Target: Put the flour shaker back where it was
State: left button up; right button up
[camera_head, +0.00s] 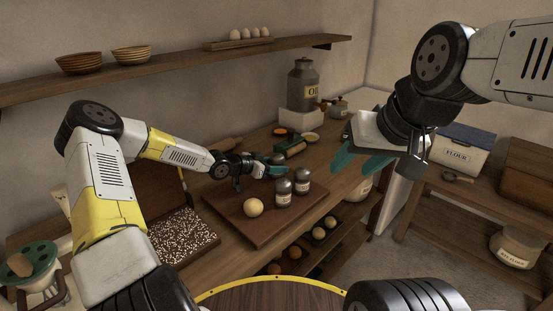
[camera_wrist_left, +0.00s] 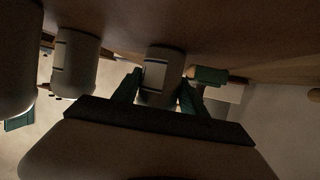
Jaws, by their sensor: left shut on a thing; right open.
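My left gripper (camera_head: 272,171) is at the far side of the wooden board, behind two grey-lidded shakers. In the left wrist view its teal fingers (camera_wrist_left: 160,92) are shut around a pale shaker (camera_wrist_left: 160,70), which I take to be the flour shaker; its label cannot be read. In the head view that shaker is mostly hidden. Whether its base touches the surface I cannot tell. The two other shakers, a left one (camera_head: 283,192) and a right one (camera_head: 302,182), stand upright on the board (camera_head: 238,212). My right gripper (camera_head: 362,160) is open and empty, above the counter's right end.
An oil can (camera_head: 302,85) stands on a white block. A speckled tray (camera_head: 182,236) is left. A flour bin (camera_head: 462,148) is on the right table.

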pick_arm(q)
jog(key=o, duration=1.5)
jog(key=shift+f, duration=0.1)
jog(key=shift+c, duration=0.2)
